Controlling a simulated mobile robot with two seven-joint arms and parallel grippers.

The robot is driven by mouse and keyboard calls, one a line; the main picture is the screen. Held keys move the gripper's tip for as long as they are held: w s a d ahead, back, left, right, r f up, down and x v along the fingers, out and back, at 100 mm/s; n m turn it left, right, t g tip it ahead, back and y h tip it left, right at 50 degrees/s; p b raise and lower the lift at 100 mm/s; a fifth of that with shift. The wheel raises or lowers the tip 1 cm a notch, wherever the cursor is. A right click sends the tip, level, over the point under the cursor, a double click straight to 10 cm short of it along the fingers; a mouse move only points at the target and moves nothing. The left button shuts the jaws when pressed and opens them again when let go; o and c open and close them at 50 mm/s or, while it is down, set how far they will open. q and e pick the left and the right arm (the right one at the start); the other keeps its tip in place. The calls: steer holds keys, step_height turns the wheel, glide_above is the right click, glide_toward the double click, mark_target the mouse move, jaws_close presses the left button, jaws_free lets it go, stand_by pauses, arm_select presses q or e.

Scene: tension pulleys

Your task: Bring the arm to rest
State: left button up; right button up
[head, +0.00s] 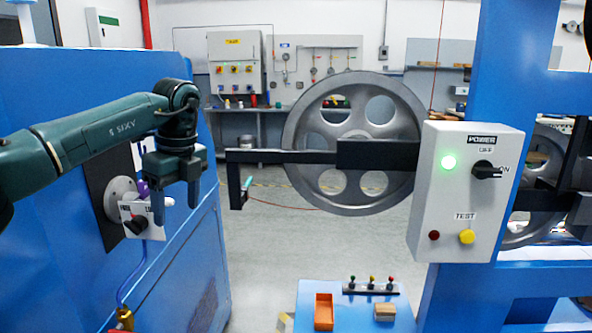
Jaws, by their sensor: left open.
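A black arm (378,155) runs level across the face of a large grey spoked pulley (300,115), and its thinner left end carries a downward black bracket (235,188). My left gripper (175,203) is open and empty, with its fingers pointing down. It hangs in front of the left blue cabinet, beside a black knob (136,225) on a small labelled plate (152,213). The gripper partly covers the plate. A control box (420,215) marked POWER has a lit green lamp (449,162) and a black switch (486,171) turned towards ON. My right gripper is out of view.
The blue cabinet (60,90) fills the left, and a blue frame (510,60) stands at right. A blue bench (350,322) at the bottom holds an orange tray (323,300), a wooden block (384,308) and small coloured levers (371,286). Floor between is clear.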

arm_select(q)
steer(key=s+d+f+m+g+h, duration=0.2)
steer(key=s+d+f+m+h, duration=0.15)
steer(key=d+f, duration=0.55)
steer(key=s+d+f+m+g+h, duration=0.1)
steer(key=s+d+f+m+h, duration=0.35)
steer(key=d, duration=0.65)
steer(key=s+d+n+t+h, duration=0.1)
steer(key=s+d+n+h, duration=0.1)
steer(key=s+d+h, duration=0.35)
steer(key=s+d+n+h, duration=0.3)
steer(key=d+h, duration=0.4)
steer(key=h, duration=0.1)
steer(key=w+a+f+n+t+y+p, duration=0.1)
steer(key=a+f+n+t+y, duration=0.35)
steer(key=n+t, duration=0.45)
steer(key=a+f+n+t+y, duration=0.35)
steer(key=a+n+t, duration=0.25)
steer(key=n+t, duration=0.25)
steer(key=s+a+f+n+g+y, duration=0.5)
steer(key=s+a+f+y, duration=0.3)
steer(key=s+a+f, duration=0.5)
step_height(320, 180, down, 3)
steer(key=shift+s+a+r+n+p, duration=0.1)
steer(key=shift+s+a+n+p, duration=0.3)
steer(key=shift+a, duration=0.35)
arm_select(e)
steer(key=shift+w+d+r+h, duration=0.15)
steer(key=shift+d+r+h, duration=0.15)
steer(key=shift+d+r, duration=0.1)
